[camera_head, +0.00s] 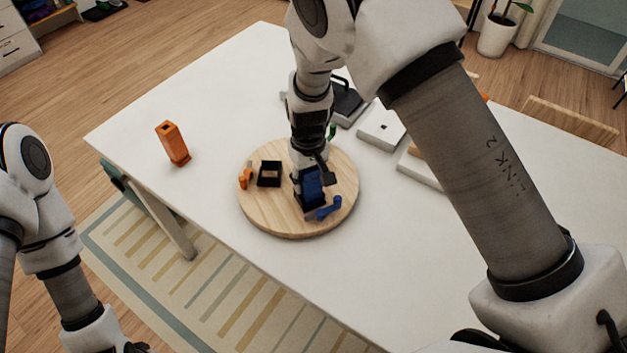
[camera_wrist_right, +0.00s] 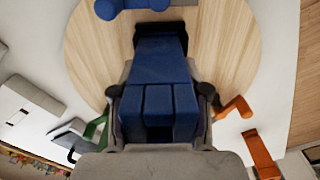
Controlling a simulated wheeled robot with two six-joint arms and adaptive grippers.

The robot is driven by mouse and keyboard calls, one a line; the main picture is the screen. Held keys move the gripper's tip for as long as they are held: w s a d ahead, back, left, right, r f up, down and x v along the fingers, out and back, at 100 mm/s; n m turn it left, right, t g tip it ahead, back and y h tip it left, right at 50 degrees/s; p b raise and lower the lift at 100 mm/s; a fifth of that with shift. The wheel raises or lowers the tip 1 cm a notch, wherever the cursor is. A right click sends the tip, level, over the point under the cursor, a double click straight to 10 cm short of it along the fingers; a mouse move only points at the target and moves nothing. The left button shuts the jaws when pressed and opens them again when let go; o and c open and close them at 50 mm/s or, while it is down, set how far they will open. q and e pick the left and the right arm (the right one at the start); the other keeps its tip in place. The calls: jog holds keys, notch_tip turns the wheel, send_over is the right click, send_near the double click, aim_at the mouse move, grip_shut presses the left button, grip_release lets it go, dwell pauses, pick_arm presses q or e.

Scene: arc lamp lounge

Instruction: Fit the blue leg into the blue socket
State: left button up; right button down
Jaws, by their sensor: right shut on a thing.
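The blue leg (camera_head: 311,183) is a thick blue block over the round wooden board. My right gripper (camera_head: 309,172) is shut on it from above; it also fills the middle of the right wrist view (camera_wrist_right: 160,65). The blue socket (camera_head: 312,205) is a dark square holder at the leg's lower end, mostly hidden by the leg. Its blue lever (camera_head: 327,209) lies beside it and shows in the right wrist view (camera_wrist_right: 130,8). I cannot tell how deep the leg sits in the socket. My left gripper (camera_head: 136,348) is cut off at the bottom left, away from the table.
The round wooden board (camera_head: 285,222) also bears an empty black socket (camera_head: 270,166) with an orange lever (camera_head: 245,178). A green lever (camera_head: 332,131) shows behind my right gripper. Grey and white boxes (camera_head: 382,128) lie behind.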

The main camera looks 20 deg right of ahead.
jog(key=shift+s+r, duration=0.1)
jog(key=shift+a, duration=0.1)
jog(key=c, duration=0.6)
grip_release()
notch_tip(320, 180, up, 11)
jog(key=b, duration=0.3)
jog(key=shift+r, duration=0.55)
